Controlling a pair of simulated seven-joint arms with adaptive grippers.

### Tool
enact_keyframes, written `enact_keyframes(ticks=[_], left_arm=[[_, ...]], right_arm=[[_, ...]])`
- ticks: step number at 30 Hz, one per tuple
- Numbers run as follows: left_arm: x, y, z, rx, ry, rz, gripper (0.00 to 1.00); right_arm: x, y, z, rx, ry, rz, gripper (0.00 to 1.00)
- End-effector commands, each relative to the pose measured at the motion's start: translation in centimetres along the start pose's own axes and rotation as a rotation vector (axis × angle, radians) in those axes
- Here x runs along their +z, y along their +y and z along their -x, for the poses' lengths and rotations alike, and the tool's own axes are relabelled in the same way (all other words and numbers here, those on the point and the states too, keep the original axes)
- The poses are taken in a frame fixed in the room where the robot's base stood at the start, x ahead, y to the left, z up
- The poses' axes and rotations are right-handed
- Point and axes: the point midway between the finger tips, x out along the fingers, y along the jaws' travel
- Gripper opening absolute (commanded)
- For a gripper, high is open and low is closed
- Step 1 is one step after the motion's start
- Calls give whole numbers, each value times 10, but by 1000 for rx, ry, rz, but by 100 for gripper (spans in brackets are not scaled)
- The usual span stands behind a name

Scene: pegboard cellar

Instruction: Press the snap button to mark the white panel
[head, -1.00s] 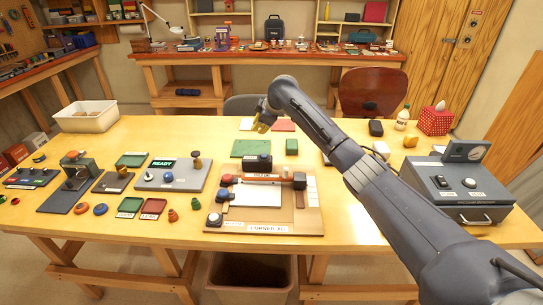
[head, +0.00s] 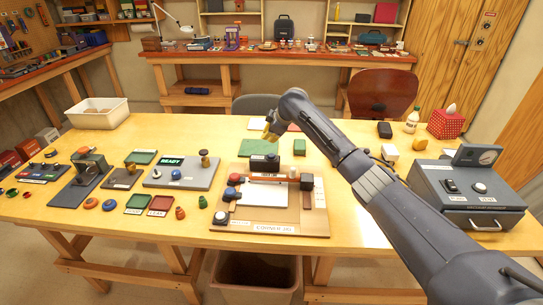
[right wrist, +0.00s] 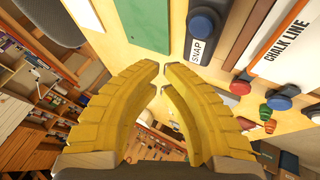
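The snap button is a blue dome (right wrist: 202,24) on a dark box, with a SNAP label beside it in the right wrist view. In the head view that dark box (head: 264,162) stands at the back edge of the jig board. The white panel (head: 262,195) lies flat on the board, in front of the box. My right gripper (head: 270,130) hangs behind and above the box, apart from it. Its yellow fingers (right wrist: 163,66) have their tips almost together, with nothing between them. My left gripper is out of view.
The jig board (head: 240,227) also carries a red knob (head: 235,179), a blue knob (head: 229,194) and a dark block at its right. A grey console (head: 465,190) is at the right, a grey READY panel (head: 185,180) at the left.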

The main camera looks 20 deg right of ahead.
Motion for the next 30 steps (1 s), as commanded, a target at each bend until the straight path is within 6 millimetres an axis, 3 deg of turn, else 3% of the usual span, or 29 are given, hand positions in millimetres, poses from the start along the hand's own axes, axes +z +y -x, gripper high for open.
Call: enact_keyframes(ticks=[12,29,30], left_arm=[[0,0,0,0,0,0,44],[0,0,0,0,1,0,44],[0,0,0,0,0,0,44]], right_arm=[[17,-17,-31,-1,-2,0,0],[20,-20,-37,0,-1,0,0],[20,-20,-37,0,-1,0,4]])
